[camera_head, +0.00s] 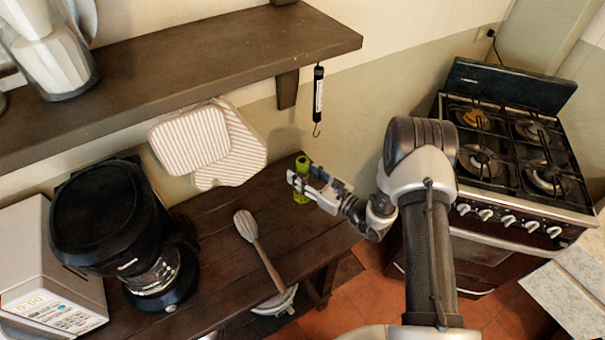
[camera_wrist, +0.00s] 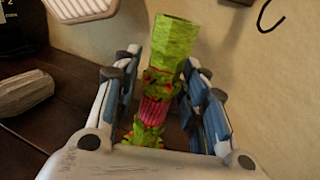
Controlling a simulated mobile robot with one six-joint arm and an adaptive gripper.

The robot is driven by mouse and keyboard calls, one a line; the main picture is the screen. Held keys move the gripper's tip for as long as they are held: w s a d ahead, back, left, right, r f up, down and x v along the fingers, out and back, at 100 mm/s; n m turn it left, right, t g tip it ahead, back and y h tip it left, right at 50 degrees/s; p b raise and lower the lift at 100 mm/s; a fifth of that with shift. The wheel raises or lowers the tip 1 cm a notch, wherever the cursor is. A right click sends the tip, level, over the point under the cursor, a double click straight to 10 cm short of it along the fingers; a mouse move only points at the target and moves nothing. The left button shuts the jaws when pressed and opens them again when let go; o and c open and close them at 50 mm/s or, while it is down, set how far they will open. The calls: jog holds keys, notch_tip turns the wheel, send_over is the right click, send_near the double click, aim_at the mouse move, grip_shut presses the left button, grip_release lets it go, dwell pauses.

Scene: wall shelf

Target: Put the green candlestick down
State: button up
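The green candlestick (camera_head: 301,196), with a pink band around its middle, is upright at the right end of the dark wooden table (camera_head: 215,283), near the wall. In the wrist view the candlestick (camera_wrist: 163,80) is between the two fingers and leans a little in the picture. My gripper (camera_head: 306,184) reaches it from the right. In the wrist view the fingers of my gripper (camera_wrist: 163,88) are apart on either side of it, with narrow gaps showing. Its base is partly hidden by the gripper, so contact with the table is unclear.
A black coffee maker (camera_head: 105,215) stands further left. Striped pot holders (camera_head: 190,142) and a hanging scale (camera_head: 318,95) are on the wall below the shelf (camera_head: 215,60). A stove (camera_head: 515,150) stands right.

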jog(key=p+v, duration=0.1)
jog(key=v, duration=1.1)
jog(key=s+a+r+n+g+y, duration=0.1)
jog(key=s+a+r+n+g, duration=0.15)
jog(key=r, duration=0.35)
jog(key=s+a+r+n+g+y, duration=0.1)
jog(key=a+r+n+g, duration=0.1)
jog(key=r+n+g, duration=0.25)
jog(key=s+a+r+n+g+h, duration=0.35)
jog(key=s+r+n+g, duration=0.25)
jog(key=s+r+n, duration=0.5)
jog(key=s+d+r+n+t+h, duration=0.3)
jog(key=s+d+h, duration=0.3)
jog(key=d, duration=0.1)
jog(key=s+d+r+n+t+h, duration=0.3)
jog(key=s+d+h, duration=0.3)
jog(key=d, duration=0.2)
jog(key=shift+d+r+n+t+h, duration=0.2)
jog(key=shift+r+n+t+h, duration=0.2)
jog(key=shift+n, duration=0.4)
jog(key=shift+s, duration=0.15)
